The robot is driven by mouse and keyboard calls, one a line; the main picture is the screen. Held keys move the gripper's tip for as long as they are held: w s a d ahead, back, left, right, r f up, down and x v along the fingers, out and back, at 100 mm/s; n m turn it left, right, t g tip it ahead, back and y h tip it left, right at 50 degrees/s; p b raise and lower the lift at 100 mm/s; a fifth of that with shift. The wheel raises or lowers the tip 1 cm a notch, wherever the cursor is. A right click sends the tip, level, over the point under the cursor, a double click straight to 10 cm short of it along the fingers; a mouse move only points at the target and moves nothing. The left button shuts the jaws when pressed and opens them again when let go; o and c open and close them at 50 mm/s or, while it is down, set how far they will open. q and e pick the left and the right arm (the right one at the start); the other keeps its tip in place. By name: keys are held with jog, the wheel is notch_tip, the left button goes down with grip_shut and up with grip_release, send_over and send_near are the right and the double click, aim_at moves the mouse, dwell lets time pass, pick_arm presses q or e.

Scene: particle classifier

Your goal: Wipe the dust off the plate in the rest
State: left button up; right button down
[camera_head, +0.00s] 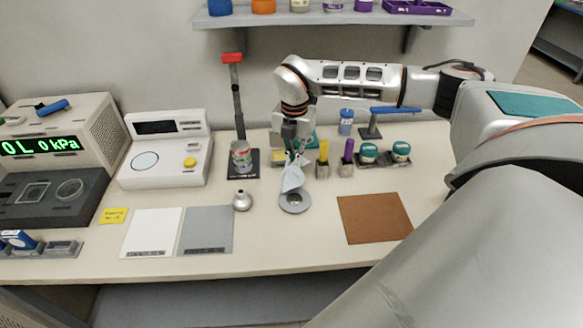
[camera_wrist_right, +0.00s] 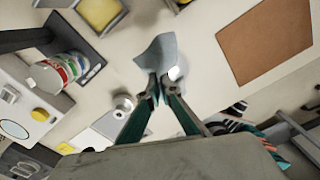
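My right gripper (camera_head: 295,155) reaches down over the middle of the table and is shut on a light blue cloth (camera_head: 291,178). The cloth hangs below the fingertips. In the right wrist view the fingertips (camera_wrist_right: 166,92) pinch the same cloth (camera_wrist_right: 158,56). A round grey rest (camera_head: 294,208) with a small disc in its centre stands just below the cloth in the head view. The cloth's lower end overlaps its far edge in the picture; I cannot tell whether they touch. Dust is too small to make out. My left gripper is not in view.
A small silver knobbed object (camera_head: 242,200) stands left of the rest. A brown mat (camera_head: 375,218) lies to the right. Yellow (camera_head: 323,160) and purple (camera_head: 347,158) handled tools stand behind. A can (camera_head: 241,157) on a black stand is at back left. The table front is clear.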

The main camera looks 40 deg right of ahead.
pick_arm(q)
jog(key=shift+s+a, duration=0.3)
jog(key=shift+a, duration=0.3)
pick_arm(e)
jog(key=shift+r, duration=0.95)
